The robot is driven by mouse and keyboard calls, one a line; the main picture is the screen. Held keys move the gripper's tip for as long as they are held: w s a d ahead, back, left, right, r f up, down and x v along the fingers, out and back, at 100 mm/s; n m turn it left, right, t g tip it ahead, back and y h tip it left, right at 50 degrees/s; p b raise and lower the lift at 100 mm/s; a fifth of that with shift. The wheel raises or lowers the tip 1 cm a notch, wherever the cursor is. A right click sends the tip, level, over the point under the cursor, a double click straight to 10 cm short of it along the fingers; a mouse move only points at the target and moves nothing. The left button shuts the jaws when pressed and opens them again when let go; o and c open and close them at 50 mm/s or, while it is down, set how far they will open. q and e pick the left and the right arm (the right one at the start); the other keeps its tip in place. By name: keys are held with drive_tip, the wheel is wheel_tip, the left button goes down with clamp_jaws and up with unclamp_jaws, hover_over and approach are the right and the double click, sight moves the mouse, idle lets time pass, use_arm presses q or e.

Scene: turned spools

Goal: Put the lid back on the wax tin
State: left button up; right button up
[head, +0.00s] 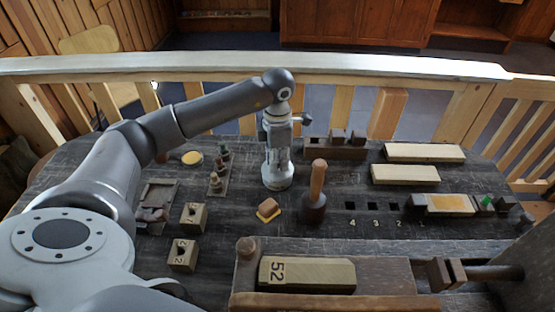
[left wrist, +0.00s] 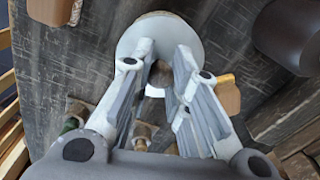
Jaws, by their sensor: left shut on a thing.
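The open wax tin (head: 192,158), a low round thing with yellow wax showing, stands at the back left of the bench. My left gripper (head: 277,162) points down to the right of it, apart from it. Its fingers are shut on a pale round piece (head: 277,182) that looks like the lid. In the left wrist view this pale disc (left wrist: 137,47) shows beyond the fingertips of the left gripper (left wrist: 160,75). Whether it touches the bench is not clear. The tin is not seen in the left wrist view. My right gripper is not in view.
A mallet (head: 314,208) stands just right of the held piece. A brown and yellow block (head: 268,209) lies in front. A rack of small bottles (head: 218,180) stands between tin and gripper. Numbered blocks (head: 193,217) lie front left; pale boards (head: 424,152) lie right.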

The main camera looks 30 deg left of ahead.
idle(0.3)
use_arm(q)
drive_tip(key=o, duration=1.4)
drive_tip(key=shift+r, duration=0.15)
drive_tip(key=shift+r+p, duration=2.2)
drive_tip(key=shift+r, duration=1.15)
clamp_jaws()
